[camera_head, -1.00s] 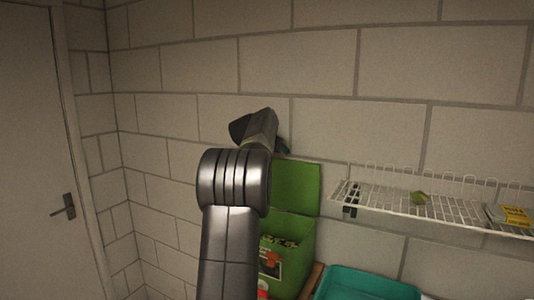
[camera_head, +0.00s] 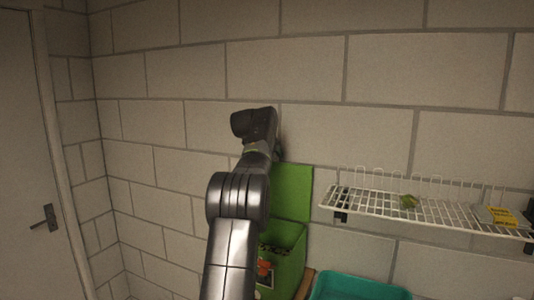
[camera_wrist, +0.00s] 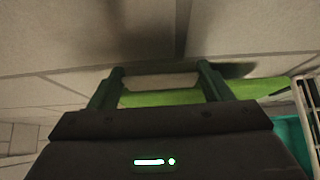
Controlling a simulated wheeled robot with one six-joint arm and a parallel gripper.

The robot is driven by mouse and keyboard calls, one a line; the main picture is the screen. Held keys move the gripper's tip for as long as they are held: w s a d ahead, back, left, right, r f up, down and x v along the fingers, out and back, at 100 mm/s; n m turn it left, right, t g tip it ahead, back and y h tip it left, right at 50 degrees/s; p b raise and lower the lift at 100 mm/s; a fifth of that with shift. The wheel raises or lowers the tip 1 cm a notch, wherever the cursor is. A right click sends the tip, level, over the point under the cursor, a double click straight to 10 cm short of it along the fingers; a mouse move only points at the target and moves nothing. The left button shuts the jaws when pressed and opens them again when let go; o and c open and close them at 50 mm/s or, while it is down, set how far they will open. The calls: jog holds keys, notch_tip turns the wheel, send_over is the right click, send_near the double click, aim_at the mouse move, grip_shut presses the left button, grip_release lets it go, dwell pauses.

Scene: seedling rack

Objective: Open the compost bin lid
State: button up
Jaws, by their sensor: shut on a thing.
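The green compost bin (camera_head: 292,262) stands against the wall, partly hidden behind my arm in the head view. Its green lid (camera_head: 293,190) is raised and stands upright at the back of the bin, near the wall. The bin's top is open, with its inside partly in view. In the wrist view my gripper (camera_wrist: 160,72) has its two dark fingers at a bar-like handle (camera_wrist: 160,69) on the lid's edge, and the green lid (camera_wrist: 165,97) shows just beyond it. In the head view my wrist hides the fingers.
A white wire shelf (camera_head: 430,212) on the wall to the right holds a small green item (camera_head: 408,202) and a yellow packet (camera_head: 502,216). A teal tray (camera_head: 358,286) sits below it. A door (camera_head: 22,160) is at the left. The block wall is close behind the lid.

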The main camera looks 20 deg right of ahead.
jog(key=shift+r, duration=0.3)
jog(key=o, duration=1.4)
jog(key=shift+a, duration=0.1)
jog(key=shift+f, duration=0.1)
jog(key=b+v, duration=0.2)
jog(key=v, duration=1.1)
jog(key=shift+s+a, duration=0.25)
jog(key=shift+s, duration=0.05)
jog(key=shift+w, duration=0.1)
jog(key=p+x, duration=0.2)
jog(key=x, duration=1.1)
jog(key=shift+w+d+f, duration=0.1)
jog(key=shift+w+d, duration=0.1)
jog(key=shift+d, duration=0.15)
jog(key=shift+a, duration=0.1)
